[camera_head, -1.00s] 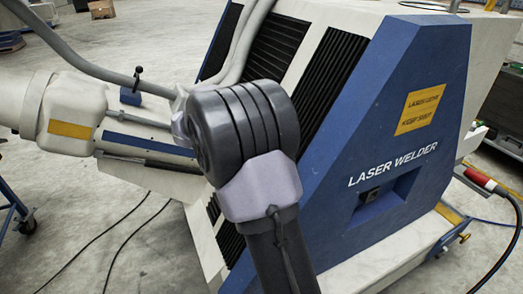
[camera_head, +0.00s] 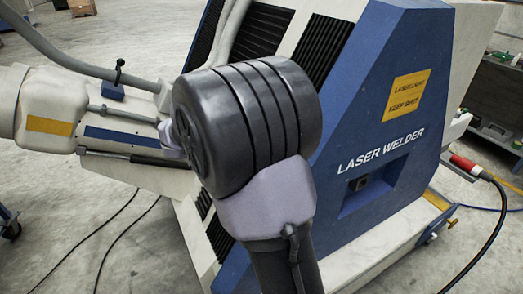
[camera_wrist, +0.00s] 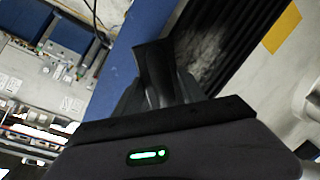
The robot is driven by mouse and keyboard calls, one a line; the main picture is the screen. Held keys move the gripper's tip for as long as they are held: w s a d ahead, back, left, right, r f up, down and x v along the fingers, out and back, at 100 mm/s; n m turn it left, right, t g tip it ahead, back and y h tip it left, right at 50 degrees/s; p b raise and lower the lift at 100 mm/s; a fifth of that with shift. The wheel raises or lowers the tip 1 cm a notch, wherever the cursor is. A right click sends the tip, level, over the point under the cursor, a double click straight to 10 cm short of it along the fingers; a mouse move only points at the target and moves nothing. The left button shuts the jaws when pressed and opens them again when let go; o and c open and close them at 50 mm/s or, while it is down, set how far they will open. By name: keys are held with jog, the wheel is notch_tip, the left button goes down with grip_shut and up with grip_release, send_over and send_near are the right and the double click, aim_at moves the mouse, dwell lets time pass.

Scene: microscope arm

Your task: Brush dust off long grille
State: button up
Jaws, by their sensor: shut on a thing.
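In the wrist view a long dark grille (camera_wrist: 232,42) runs diagonally, with a pale patch of dust (camera_wrist: 205,48) on its slats. My gripper (camera_wrist: 157,92) is shut on a dark thing, apparently a brush (camera_wrist: 153,66), whose upper end points toward the grille's blue-edged side. Its far end is hidden, and I cannot tell whether it touches the slats. In the head view my arm hides the gripper and brush. Black grilles (camera_head: 265,37) show on the machine's sloping face behind my arm; I cannot tell which is the dusty one.
The blue and white laser welder (camera_head: 385,130) fills the middle and right of the head view. Grey hoses (camera_head: 75,55) cross at upper left. A white arm-like unit (camera_head: 40,115) stands left. Cables lie on the floor. The wrist view shows a cluttered surface (camera_wrist: 45,80) at left.

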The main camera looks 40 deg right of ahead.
jog(key=shift+a+f, duration=0.2)
jog(key=shift+f, duration=0.25)
jog(key=shift+w+d+p, duration=1.45)
jog(key=shift+w+p, duration=0.65)
jog(key=shift+w, duration=4.4)
jog(key=shift+s+a+f+b, duration=1)
jog(key=shift+s+a+b, duration=1.1)
jog(key=shift+s, duration=4.25)
jog(key=shift+w+d+f, duration=0.55)
jog(key=shift+w+f, duration=1.5)
jog(key=shift+w, duration=4.6)
jog(key=s+a, duration=0.3)
jog(key=s, duration=0.9)
jog(key=shift+s+r, duration=0.2)
jog(key=shift+s, duration=0.15)
